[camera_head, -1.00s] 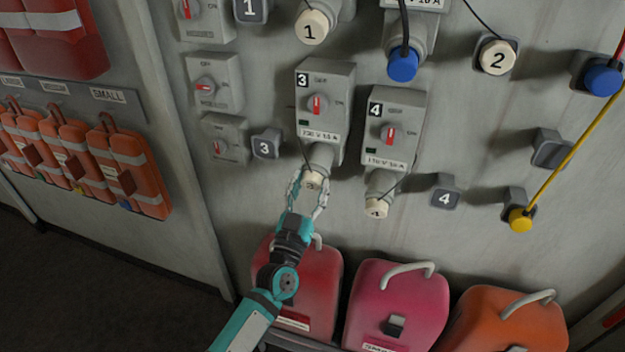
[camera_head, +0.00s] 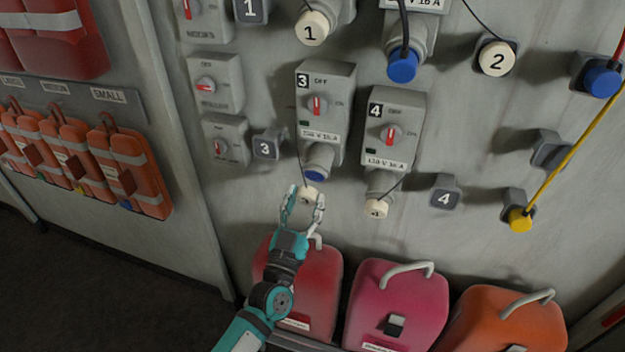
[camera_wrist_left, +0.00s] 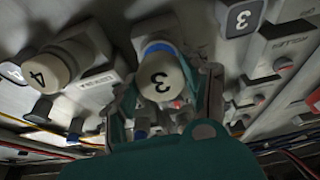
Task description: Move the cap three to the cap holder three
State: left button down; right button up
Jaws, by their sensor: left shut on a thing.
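Cap three (camera_head: 309,195) is a cream round cap held between the fingers of my left gripper (camera_head: 304,200), which is shut on it. In the left wrist view the cap (camera_wrist_left: 162,80) shows its "3" upside down. It is just below the socket of box three (camera_head: 318,155), whose blue inside (camera_head: 314,175) is now visible; a thin cord runs from the box to the cap. Cap holder three (camera_head: 267,145) is a grey square block with a "3", empty, on the wall up and to the left of the cap. It also shows in the left wrist view (camera_wrist_left: 240,17).
Box four with its cap (camera_head: 376,208) is to the right, and cap holder four (camera_head: 445,198) is beyond it. Switch boxes (camera_head: 226,140) stand left of cap holder three. Red (camera_head: 310,275), pink (camera_head: 397,305) and orange cases stand below.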

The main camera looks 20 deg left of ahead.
pick_arm(q)
jog(key=shift+v, duration=1.15)
